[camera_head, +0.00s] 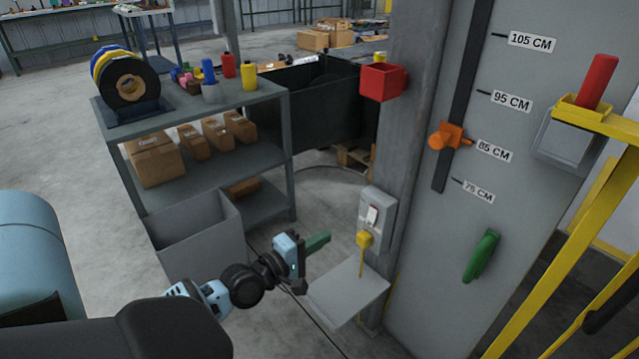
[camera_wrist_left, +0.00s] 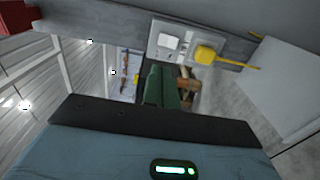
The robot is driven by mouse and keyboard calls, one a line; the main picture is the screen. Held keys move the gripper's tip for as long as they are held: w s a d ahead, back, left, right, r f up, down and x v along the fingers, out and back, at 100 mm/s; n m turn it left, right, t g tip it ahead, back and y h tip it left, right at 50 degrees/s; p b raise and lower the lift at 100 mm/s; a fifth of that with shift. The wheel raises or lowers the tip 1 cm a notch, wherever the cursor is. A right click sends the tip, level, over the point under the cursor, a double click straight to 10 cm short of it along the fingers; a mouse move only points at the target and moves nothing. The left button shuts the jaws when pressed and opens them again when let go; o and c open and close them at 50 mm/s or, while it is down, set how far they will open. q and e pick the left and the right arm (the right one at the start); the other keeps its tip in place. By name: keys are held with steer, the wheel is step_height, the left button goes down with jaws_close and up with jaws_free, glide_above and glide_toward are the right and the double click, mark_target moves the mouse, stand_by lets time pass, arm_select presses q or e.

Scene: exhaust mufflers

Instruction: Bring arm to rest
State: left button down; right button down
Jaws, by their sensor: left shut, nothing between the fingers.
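My left arm comes in from the lower left of the head view. Its gripper (camera_head: 316,243) has green fingers that are shut with nothing between them. The gripper is in the air in front of the grey post, to the left of a switch box (camera_head: 377,217) with a yellow plug (camera_head: 364,240). In the left wrist view the green fingers (camera_wrist_left: 160,86) are together. The switch box (camera_wrist_left: 172,42) and yellow plug (camera_wrist_left: 206,55) show beyond them. My right gripper is not in view.
A small grey shelf plate (camera_head: 350,290) juts out below the plug, close to the gripper. A grey bin (camera_head: 200,250) and a shelf unit (camera_head: 200,107) with boxes stand to the left. A panel with an orange slider knob (camera_head: 445,136) and green handle (camera_head: 482,255) is at right.

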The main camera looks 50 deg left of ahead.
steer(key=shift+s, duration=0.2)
